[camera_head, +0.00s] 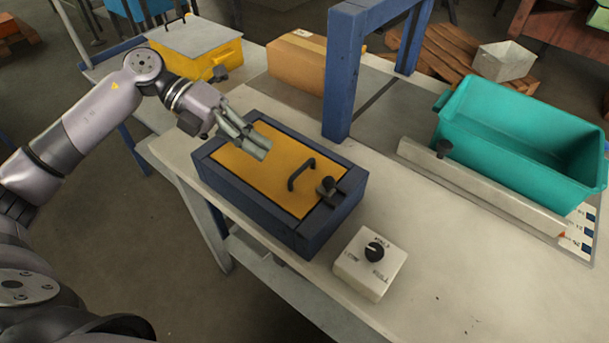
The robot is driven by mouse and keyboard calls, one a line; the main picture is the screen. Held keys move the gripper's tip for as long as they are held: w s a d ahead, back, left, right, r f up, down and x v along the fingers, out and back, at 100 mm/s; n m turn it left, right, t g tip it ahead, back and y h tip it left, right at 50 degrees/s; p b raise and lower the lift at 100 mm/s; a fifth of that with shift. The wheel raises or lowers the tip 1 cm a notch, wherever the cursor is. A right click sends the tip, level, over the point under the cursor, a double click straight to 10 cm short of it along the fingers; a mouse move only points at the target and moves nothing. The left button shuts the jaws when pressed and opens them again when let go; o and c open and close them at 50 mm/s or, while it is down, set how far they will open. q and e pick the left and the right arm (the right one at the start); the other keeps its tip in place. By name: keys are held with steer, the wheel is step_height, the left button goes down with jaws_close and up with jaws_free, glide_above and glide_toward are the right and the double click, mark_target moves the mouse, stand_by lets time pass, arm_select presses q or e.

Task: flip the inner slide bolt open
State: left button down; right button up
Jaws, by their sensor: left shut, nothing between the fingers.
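A dark blue box (305,235) with an orange-yellow lid (262,178) sits on the bench. The lid has a black arched handle (300,175). A dark slide bolt (327,188) with a round knob sits at the lid's right end, by the box rim; I cannot tell its exact position. My left gripper (258,150) is shut and empty over the far-left part of the lid, apart from the handle and the bolt. I cannot tell whether its fingertips touch the lid. My right gripper is not in view.
A white dial box (370,264) stands right of the blue box. A blue upright post (341,90) rises behind it. A teal bin (515,150) stands at the right behind a beige rail (480,185). A cardboard box (296,62) and yellow case (205,55) stand behind. The front-right bench is clear.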

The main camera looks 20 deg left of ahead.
arm_select(q)
steer(key=shift+d, duration=0.2)
steer(key=p, duration=0.3)
glide_toward(327, 185)
steer(key=d+f, duration=0.1)
steer(key=f, duration=0.1)
steer(key=d+f, duration=0.2)
steer(key=shift+s+d+f, duration=0.1)
steer(key=shift+d+f, duration=0.05)
steer(key=shift+d, duration=0.1)
steer(key=shift+d+f, duration=0.35)
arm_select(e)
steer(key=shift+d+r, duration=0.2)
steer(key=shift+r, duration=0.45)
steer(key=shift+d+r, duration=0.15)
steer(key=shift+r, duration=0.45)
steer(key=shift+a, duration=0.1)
arm_select(q)
steer(key=shift+s+d, duration=0.25)
steer(key=shift+d, duration=0.4)
steer(key=shift+s+d, duration=0.25)
steer(key=shift+d, duration=0.45)
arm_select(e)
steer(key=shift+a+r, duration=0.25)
